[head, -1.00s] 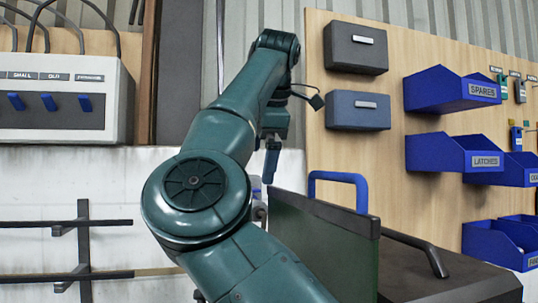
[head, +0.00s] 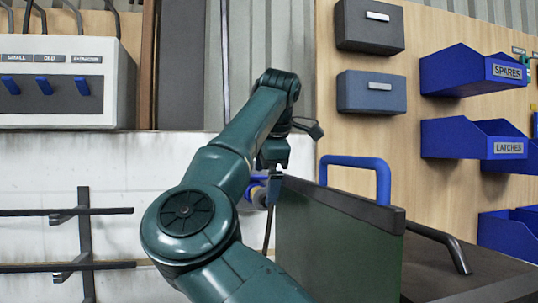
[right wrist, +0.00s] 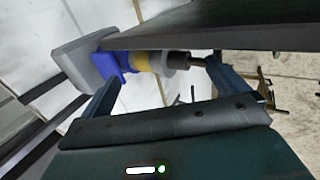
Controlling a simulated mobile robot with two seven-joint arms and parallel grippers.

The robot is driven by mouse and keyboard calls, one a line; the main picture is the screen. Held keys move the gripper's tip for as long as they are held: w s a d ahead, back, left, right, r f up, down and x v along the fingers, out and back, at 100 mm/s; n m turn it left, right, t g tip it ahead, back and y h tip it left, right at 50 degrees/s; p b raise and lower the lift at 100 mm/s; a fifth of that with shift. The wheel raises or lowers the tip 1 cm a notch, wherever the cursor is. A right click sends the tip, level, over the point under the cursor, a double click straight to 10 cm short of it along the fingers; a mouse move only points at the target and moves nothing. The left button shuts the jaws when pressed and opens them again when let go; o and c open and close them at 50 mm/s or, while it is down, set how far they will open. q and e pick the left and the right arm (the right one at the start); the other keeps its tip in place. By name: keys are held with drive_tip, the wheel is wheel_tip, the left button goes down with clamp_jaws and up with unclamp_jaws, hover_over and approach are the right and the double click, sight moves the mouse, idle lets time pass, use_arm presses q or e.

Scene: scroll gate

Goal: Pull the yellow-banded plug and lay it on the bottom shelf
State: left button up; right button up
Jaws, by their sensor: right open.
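The yellow-banded plug (right wrist: 146,62) sits in a blue socket (right wrist: 114,60) on a grey plate, with a grey collar and dark end towards the right finger. My right gripper (right wrist: 163,72) is open, with its fingers spread on either side along the plug's length; I cannot tell whether either touches it. In the head view my right gripper (head: 274,182) is beside the grey plug end (head: 259,198), which is partly hidden by my arm. My left gripper is not in view. A dark rack (head: 85,240) with bars stands at the left; I cannot tell whether it is the bottom shelf.
A dark green panel (head: 340,240) with a dark top edge stands just right of the gripper. A blue handle (head: 384,182) rises behind it. Blue bins (head: 455,140) and grey boxes (head: 370,92) hang on the wooden board. A switch box (head: 60,105) is at upper left.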

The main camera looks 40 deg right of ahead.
sight(264, 189)
drive_tip(key=shift+x, duration=1.85)
drive_tip(key=shift+c, duration=0.2)
drive_tip(key=shift+s+r, duration=0.1)
drive_tip(key=shift+r, duration=0.05)
drive_tip(key=c, duration=1.1)
drive_tip(key=shift+s+a+r, duration=0.1)
drive_tip(key=shift+s+a, duration=0.05)
drive_tip(key=shift+s, duration=0.05)
drive_tip(key=shift+c, duration=1)
drive_tip(key=o, duration=0.5)
drive_tip(key=shift+w, duration=0.15)
drive_tip(key=shift+c, duration=0.5)
drive_tip(key=c, duration=0.7)
drive_tip(key=shift+o, duration=0.2)
